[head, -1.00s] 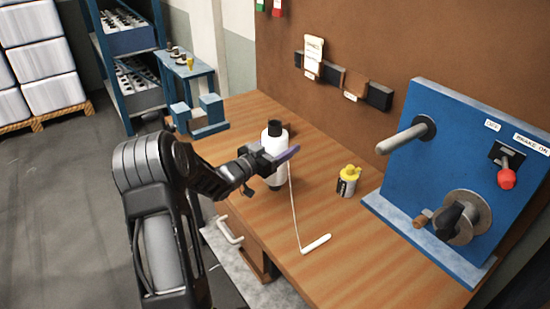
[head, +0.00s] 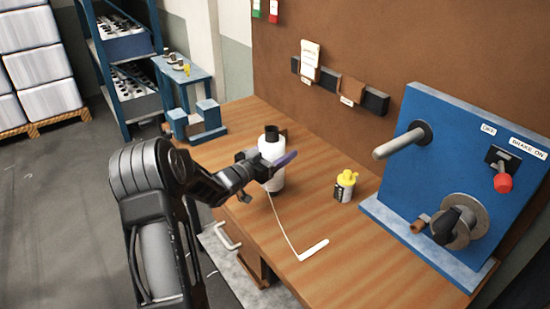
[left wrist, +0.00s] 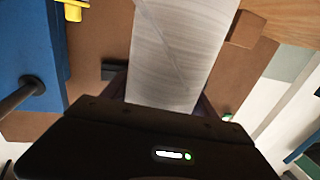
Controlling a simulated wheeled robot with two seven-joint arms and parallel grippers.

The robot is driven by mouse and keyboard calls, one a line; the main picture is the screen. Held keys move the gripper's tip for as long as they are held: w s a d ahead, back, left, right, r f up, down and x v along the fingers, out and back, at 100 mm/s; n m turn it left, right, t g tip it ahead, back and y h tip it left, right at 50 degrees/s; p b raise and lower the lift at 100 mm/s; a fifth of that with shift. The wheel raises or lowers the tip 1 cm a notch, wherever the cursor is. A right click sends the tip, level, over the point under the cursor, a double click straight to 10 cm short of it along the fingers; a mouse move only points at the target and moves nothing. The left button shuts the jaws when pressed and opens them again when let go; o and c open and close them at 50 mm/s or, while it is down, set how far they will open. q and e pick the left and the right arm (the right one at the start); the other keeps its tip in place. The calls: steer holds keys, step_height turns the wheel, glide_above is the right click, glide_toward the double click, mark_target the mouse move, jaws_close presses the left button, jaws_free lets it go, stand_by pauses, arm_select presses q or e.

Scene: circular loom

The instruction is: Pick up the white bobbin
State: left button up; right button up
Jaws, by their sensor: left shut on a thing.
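The white bobbin (head: 271,149) stands upright at the left part of the wooden workbench, with a dark core end showing at its top. My left gripper (head: 280,162) is shut on the bobbin from the left, around its middle. In the left wrist view the bobbin (left wrist: 180,50) fills the space between the fingers. A white thread runs from the bobbin down to a small white stick (head: 313,250) on the bench. I cannot tell whether the bobbin touches the bench. My right gripper is not in view.
A yellow-topped bottle (head: 345,186) stands on the bench (head: 310,205) right of the bobbin. A blue panel (head: 440,150) with a peg, a red-knobbed lever and a crank stands at the right. A blue cradle (head: 207,124) is at the bench's far left end.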

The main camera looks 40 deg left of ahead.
mark_target(279, 132)
arm_select(q)
step_height(279, 132, up, 6)
steer(key=p, duration=0.3)
steer(key=shift+r, duration=0.2)
steer(key=shift+r+p, duration=0.35)
steer(key=shift+r, duration=1.5)
steer(key=o, duration=1.3)
jaws_close()
steer(key=shift+d, duration=0.1)
